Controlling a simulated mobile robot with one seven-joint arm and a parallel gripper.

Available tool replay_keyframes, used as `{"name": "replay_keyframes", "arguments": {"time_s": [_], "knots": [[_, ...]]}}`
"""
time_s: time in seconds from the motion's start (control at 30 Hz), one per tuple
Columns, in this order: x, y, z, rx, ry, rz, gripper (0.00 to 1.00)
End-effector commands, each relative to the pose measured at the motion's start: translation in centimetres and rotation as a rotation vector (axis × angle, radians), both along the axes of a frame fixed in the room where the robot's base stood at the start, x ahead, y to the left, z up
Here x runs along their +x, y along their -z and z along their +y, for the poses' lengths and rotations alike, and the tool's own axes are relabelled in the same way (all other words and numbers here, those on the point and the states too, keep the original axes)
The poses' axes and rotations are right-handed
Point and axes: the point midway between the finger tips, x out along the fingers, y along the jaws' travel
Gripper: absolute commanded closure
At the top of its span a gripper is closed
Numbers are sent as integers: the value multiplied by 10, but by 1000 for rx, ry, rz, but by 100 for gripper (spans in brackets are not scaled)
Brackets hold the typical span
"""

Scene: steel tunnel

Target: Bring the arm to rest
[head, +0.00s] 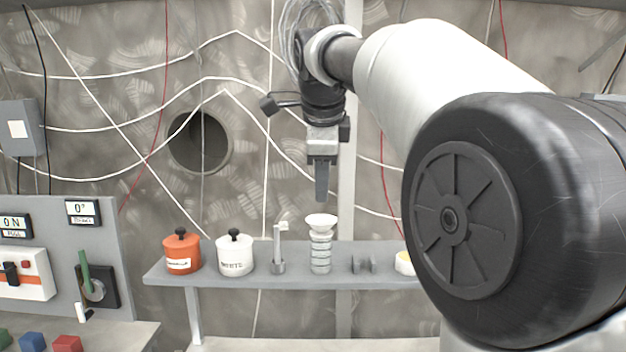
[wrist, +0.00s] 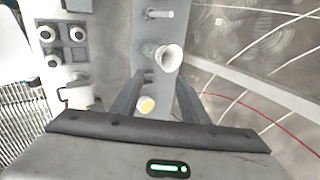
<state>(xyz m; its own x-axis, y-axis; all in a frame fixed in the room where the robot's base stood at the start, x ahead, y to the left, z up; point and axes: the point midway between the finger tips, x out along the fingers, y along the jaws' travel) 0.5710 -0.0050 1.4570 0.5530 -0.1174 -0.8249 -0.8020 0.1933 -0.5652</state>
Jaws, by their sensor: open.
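My gripper (head: 321,192) hangs pointing down above the grey shelf (head: 210,278), over the white ribbed stand with a funnel-like top (head: 321,226). A gap separates the fingertips from it. In the head view the fingers overlap edge-on. In the wrist view my gripper (wrist: 158,92) has its two fingers apart with nothing held between them; the white funnel top (wrist: 168,57) shows beyond the tips. My white and black arm fills the right of the head view and hides the shelf's right end.
The shelf holds an orange lidded pot (head: 182,254), a white lidded pot (head: 235,257), a small metal post (head: 279,262), grey blocks (head: 363,265) and a yellow-topped white round item (head: 404,263). A control panel (head: 60,225) stands left. Cables line the wall behind.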

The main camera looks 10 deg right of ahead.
Motion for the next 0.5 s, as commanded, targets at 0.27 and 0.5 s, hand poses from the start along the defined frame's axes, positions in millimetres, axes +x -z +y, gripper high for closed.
{"name": "replay_keyframes", "arguments": {"time_s": [0.27, 0.5], "knots": [[-52, 12, 0, -149, -255, 49, 59], [-155, 65, 0, -434, -774, 125, 59]]}}
